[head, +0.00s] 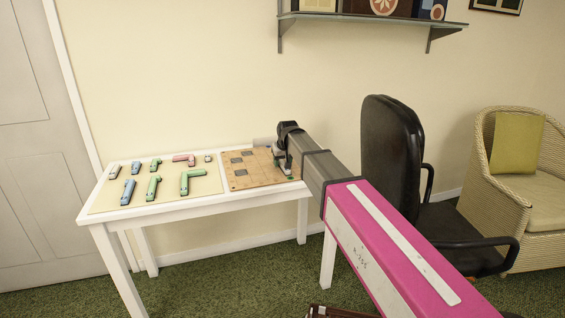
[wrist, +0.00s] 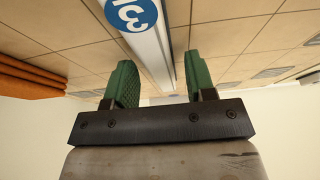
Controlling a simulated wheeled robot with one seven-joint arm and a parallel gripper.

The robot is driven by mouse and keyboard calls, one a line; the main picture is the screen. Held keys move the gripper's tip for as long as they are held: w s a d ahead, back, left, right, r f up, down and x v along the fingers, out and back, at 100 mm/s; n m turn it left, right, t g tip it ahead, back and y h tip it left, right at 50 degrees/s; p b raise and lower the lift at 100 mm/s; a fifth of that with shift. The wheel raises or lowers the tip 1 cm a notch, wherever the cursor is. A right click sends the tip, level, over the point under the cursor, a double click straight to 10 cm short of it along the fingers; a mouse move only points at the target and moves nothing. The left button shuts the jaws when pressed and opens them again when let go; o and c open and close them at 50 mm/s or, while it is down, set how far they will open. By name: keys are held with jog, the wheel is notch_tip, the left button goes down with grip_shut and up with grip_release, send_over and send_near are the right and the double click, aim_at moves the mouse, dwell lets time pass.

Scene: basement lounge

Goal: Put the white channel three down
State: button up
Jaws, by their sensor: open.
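The white channel (wrist: 158,58) shows in the wrist view as a long pale strip with a blue round label bearing a 3. It runs from the top edge down between the two green fingers of my gripper (wrist: 158,85). The fingers stand apart, one on each side of it, with a visible gap at least on the right. In the head view my gripper (head: 285,172) is low over the right part of the wooden board (head: 240,182). There I cannot make out the channel, as my arm covers that area.
The board has dark grey square patches (head: 243,170) and lies on a white table (head: 160,215). To its left, a beige mat (head: 115,196) holds several blue, green, pink and grey pieces, including a green L-shaped piece (head: 187,182). A black office chair (head: 392,150) stands right of the table.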

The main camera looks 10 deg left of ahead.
jog(key=v, duration=1.2)
